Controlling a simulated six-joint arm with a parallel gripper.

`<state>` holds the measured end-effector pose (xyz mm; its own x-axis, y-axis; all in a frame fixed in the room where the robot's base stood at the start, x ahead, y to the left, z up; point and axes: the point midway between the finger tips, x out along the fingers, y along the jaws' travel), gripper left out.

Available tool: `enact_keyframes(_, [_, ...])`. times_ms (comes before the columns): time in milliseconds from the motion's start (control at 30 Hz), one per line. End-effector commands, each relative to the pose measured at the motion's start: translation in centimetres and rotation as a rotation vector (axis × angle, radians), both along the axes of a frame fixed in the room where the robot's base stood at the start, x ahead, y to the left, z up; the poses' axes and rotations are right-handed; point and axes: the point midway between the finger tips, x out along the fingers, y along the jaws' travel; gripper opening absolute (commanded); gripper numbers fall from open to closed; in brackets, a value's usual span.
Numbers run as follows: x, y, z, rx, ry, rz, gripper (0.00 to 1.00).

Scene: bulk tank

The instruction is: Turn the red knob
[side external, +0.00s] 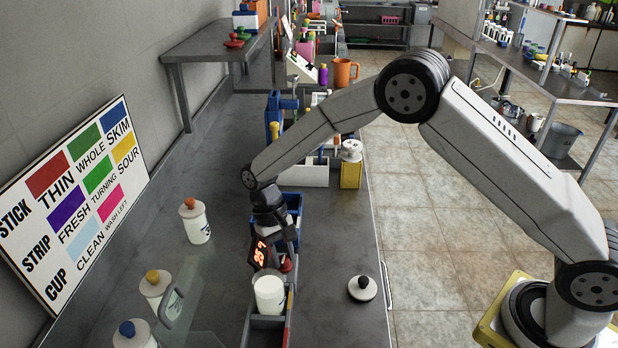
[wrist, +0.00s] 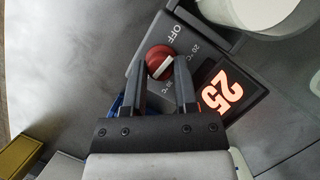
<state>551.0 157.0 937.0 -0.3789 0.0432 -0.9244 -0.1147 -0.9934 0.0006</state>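The red knob (wrist: 159,61) sits on a grey panel with "OFF" and temperature marks printed around it. It also shows in the side external view (side external: 287,264), just below my gripper (side external: 277,250). In the wrist view my gripper (wrist: 160,68) is open, its two dark fingers apart, with the tips close to either side of the knob. I cannot tell whether either finger touches it. A display with a glowing "25" (wrist: 229,89) is to the right of the knob; in the side view it is left of my gripper.
A white container (side external: 269,294) stands close in front of the knob. A white lid with a black knob (side external: 362,288) lies to the right. Several lidded jars, one orange-topped (side external: 195,220), stand on the left. A yellow container (side external: 351,166) stands behind. The front right counter is mostly clear.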

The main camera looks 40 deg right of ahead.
Motion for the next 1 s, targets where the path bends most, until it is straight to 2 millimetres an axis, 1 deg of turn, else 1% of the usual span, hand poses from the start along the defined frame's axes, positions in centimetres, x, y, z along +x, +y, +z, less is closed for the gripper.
enact_keyframes(33, [0.0, 0.0, 0.0, 0.000, -0.001, -0.001, 0.53])
enact_keyframes(67, [0.0, 0.0, 0.0, 0.000, -0.001, -0.001, 0.63])
enact_keyframes(100, [0.0, 0.0, 0.0, 0.000, -0.001, -0.001, 0.69])
enact_keyframes(433, [0.0, 0.0, 0.1, 0.001, 0.001, -0.001, 0.69])
enact_keyframes(567, [0.2, 0.0, 0.5, 0.001, 0.000, -0.002, 0.69])
enact_keyframes(767, [1.0, -0.1, 2.3, 0.001, -0.003, -0.003, 0.69])
enact_keyframes(1000, [2.2, -0.3, 5.2, 0.001, -0.002, -0.003, 0.69])
